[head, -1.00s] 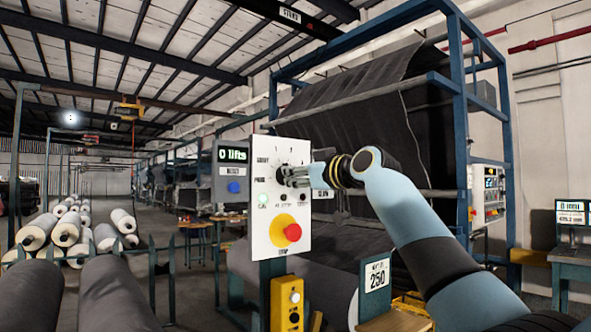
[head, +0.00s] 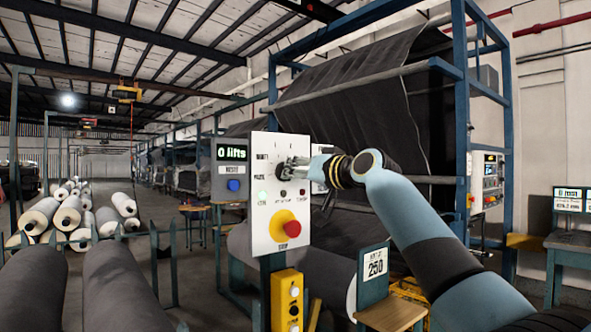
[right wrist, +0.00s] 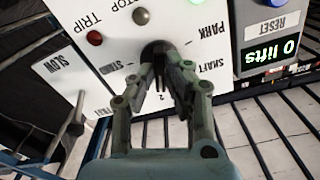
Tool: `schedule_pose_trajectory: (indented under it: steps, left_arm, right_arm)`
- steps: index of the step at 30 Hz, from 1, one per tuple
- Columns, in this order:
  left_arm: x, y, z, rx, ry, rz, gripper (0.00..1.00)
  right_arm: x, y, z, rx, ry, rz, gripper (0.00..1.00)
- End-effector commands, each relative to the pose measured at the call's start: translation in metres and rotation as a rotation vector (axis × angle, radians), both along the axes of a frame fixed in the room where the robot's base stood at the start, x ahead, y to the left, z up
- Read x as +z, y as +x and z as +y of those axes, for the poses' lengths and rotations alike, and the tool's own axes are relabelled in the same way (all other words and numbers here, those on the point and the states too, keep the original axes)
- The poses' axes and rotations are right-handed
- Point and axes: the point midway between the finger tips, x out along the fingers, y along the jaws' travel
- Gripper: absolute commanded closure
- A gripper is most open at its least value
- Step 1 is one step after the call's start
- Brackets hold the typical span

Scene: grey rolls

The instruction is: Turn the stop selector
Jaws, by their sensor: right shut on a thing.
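The stop selector is a dark round knob (right wrist: 157,50) on a white control panel (head: 267,217). My right gripper (head: 284,168) reaches the panel from the right and is shut on the knob. In the right wrist view my right gripper's fingers (right wrist: 162,75) meet at the knob and cover part of it. Labels around the knob include "PARK", "SHAFT" and "STAND". The knob's exact pointing is hidden by the fingers. My left gripper is not in view.
Below the knob are a lit green lamp (head: 262,196), dark lamps and a red stop button (head: 291,229) on yellow. A counter (head: 231,153) reading "0 lifts" stands left of the panel. Grey rolls (head: 122,285) lie at the lower left.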

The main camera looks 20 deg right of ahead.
Motion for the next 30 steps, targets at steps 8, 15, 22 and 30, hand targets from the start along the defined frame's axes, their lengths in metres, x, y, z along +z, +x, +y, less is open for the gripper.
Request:
schedule_pose_trajectory:
  steps: [8, 15, 22, 30]
  left_arm:
    - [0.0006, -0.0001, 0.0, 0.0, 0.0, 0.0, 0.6]
    - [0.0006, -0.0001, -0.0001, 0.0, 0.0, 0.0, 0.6]
    - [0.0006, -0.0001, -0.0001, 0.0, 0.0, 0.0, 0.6]
    - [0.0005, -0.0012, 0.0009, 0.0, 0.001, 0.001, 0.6]
  right_arm:
    - [-0.0014, 0.0, 0.0, 0.0, 0.011, 0.006, 1.0]
    - [-0.0015, 0.0, -0.0001, 0.0, 0.01, 0.006, 0.83]
    - [-0.0008, 0.0, 0.0, -0.001, 0.009, 0.005, 0.65]
    - [-0.001, -0.0067, -0.0032, -0.001, 0.008, 0.003, 0.65]
